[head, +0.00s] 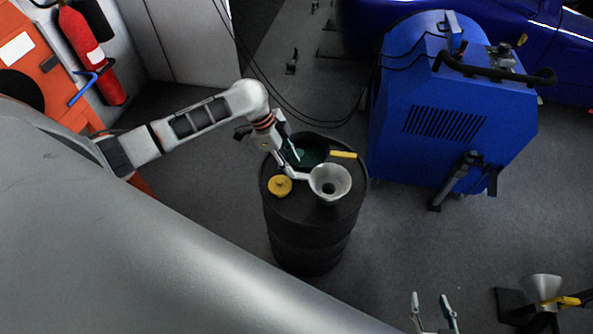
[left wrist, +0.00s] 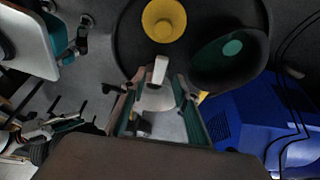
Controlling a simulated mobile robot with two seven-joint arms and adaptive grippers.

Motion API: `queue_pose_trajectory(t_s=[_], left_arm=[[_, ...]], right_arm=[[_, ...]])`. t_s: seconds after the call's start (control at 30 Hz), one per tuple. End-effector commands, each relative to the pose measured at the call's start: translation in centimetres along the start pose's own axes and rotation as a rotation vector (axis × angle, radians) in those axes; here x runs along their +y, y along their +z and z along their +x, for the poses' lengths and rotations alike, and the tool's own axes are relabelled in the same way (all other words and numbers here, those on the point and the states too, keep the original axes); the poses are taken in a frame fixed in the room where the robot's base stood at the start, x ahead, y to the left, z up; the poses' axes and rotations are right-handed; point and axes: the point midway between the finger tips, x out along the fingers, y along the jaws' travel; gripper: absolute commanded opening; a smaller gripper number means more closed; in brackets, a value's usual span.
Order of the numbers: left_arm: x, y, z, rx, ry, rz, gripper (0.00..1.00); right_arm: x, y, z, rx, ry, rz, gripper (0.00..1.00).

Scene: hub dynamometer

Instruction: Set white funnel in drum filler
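The white funnel (head: 330,183) is over the front right of the top of a black drum (head: 312,235), mouth up, its handle pointing left. My left gripper (head: 290,170) is shut on that handle; the handle end (left wrist: 158,70) also shows between the fingers in the left wrist view. The drum filler (head: 308,150) is a dark green bowl at the back of the drum top, just behind the funnel; it also shows in the left wrist view (left wrist: 230,58). The funnel is outside it. My right gripper (head: 433,312) is open and empty at the bottom edge of the head view.
A yellow cap (head: 280,185) lies on the drum top, left of the funnel. A yellow piece (head: 343,154) sits by the filler's right side. A blue machine (head: 440,120) stands right of the drum. A second funnel with a yellow handle (head: 560,302) is at the lower right.

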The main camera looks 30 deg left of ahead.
Motion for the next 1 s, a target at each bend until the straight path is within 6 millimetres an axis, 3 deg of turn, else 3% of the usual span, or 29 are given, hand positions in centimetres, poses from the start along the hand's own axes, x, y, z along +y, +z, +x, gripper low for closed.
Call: queue_pose_trajectory(t_s=[0.03,0.2,0.43,0.57,0.7,0.8,1.0], left_arm=[[-0.1,0.0,-1.3,-0.002,-0.002,0.001,0.30],[0.0,0.0,-4.0,-0.002,-0.001,0.001,0.30],[0.3,-0.2,-5.3,0.003,0.000,-0.002,0.30],[1.9,-1.6,-2.7,0.040,-0.026,-0.030,0.30],[4.9,-4.6,1.9,0.137,-0.107,-0.108,0.30],[7.0,-6.8,4.0,0.226,-0.186,-0.184,0.30],[9.9,-8.7,5.8,0.365,-0.329,-0.340,0.30]], right_arm=[[0.1,-0.4,-0.2,0.002,0.000,0.000,0.40],[0.1,-0.7,-0.4,0.003,0.000,0.000,0.40],[0.1,-0.9,-0.5,0.003,0.001,-0.001,0.40],[0.1,-0.9,-0.5,0.003,0.001,-0.001,0.40],[0.1,-0.8,-0.4,0.002,0.000,-0.001,0.40],[0.1,-0.7,-0.4,0.001,0.000,-0.001,0.40],[0.1,-0.6,-0.4,-0.001,0.000,-0.001,0.40]])
